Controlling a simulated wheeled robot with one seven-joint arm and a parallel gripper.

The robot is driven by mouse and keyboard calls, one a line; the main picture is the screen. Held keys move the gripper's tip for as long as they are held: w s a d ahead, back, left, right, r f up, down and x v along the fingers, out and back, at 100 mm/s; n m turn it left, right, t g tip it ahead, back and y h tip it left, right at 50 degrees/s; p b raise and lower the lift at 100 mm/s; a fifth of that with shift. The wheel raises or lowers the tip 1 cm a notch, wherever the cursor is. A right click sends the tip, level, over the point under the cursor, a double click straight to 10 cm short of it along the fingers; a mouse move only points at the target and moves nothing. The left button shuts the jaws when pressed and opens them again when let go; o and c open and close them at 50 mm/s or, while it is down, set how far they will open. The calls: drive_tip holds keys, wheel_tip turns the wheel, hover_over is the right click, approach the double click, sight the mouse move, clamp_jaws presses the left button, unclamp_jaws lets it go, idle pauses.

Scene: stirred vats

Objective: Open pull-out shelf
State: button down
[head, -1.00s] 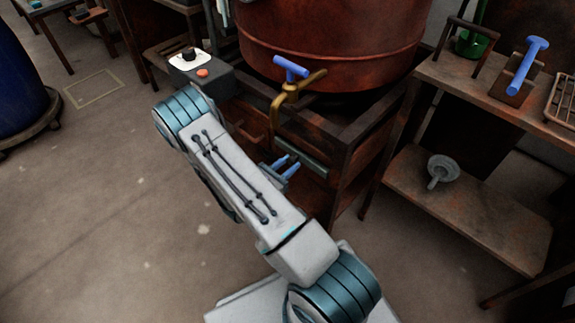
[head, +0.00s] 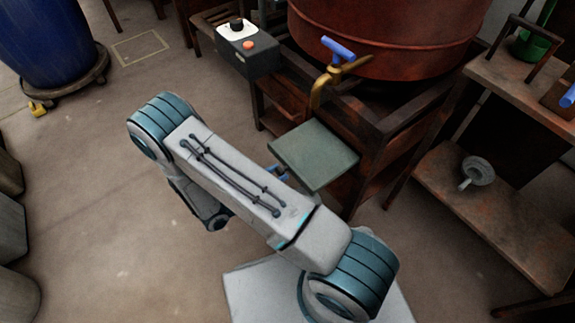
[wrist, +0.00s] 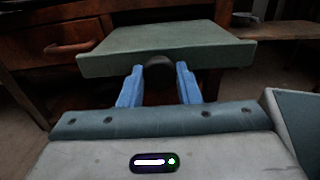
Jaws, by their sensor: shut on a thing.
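The pull-out shelf (head: 314,155) is a flat grey-green board. It sticks out from the dark wooden stand under the red vat, below the brass tap. In the wrist view the shelf (wrist: 160,42) shows its front edge with a round dark knob (wrist: 159,68) at the middle. The blue fingers of my gripper (wrist: 159,84) stand on both sides of the knob and are shut on it. In the head view my gripper (head: 279,173) is mostly hidden behind my arm, at the shelf's front edge.
The brass tap (head: 328,80) with a blue handle hangs above the shelf's rear. A control box (head: 247,60) stands left of it. A side bench (head: 470,215) with a grey funnel-like part (head: 476,172) is at right. Open floor (head: 90,190) lies left.

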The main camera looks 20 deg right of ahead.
drive_tip(key=shift+s+a, duration=0.15)
drive_tip(key=shift+a, duration=0.2)
drive_tip(key=c, duration=1.1)
unclamp_jaws()
drive_tip(key=shift+o, duration=0.2)
drive_tip(key=p+v, duration=0.3)
drive_tip(key=v, duration=1)
drive_tip(key=shift+a, duration=0.4)
drive_tip(key=shift+s, duration=0.1)
